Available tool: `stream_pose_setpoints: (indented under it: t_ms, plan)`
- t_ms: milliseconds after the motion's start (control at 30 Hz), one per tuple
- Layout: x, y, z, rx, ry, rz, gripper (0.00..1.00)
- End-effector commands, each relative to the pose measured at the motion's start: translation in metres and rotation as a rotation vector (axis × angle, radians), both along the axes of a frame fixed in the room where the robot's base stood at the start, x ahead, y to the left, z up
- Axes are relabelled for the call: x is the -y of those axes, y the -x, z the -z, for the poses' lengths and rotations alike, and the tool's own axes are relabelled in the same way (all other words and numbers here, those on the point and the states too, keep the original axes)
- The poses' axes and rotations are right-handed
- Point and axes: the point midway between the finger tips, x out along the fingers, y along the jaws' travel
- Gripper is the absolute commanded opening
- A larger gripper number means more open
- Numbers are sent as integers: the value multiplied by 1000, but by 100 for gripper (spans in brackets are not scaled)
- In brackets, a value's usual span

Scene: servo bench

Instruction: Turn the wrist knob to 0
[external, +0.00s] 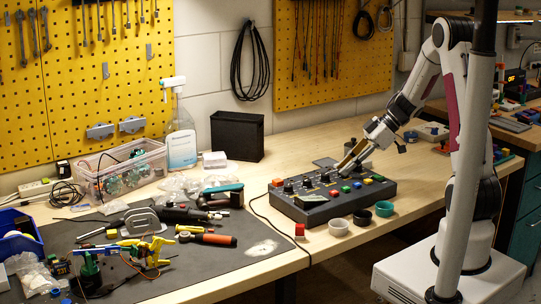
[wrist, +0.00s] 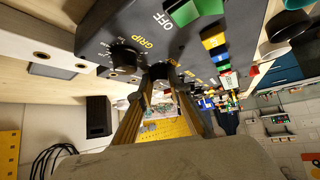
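The dark control box (external: 318,208) stands on the bench with a row of black knobs along its back. In the wrist view it appears upside down, with a dial knob (wrist: 125,56) by the word GRIP. Another black knob (wrist: 160,71) lies just beyond my fingertips, partly hidden by them; its label cannot be read, so I cannot tell whether it is the wrist knob. My gripper (external: 343,167) reaches down to the box's back row from the right. In the wrist view my gripper (wrist: 160,86) has its two fingers apart with a gap between; contact with the knob is unclear.
Coloured buttons (external: 346,189) line the box near the knobs. Tools lie on the dark mat (external: 190,262) at left.

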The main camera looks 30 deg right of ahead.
Motion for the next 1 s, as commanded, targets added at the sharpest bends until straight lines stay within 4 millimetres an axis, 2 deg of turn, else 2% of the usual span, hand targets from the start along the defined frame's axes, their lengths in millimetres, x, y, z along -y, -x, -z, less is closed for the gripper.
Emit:
stream_pose_setpoints:
  t_ms: [567, 1000]
  plan:
    - [1, -2, 0, 0, 1, -77, 0]
    - [2, -6, 0, 0, 1, -371, 0]
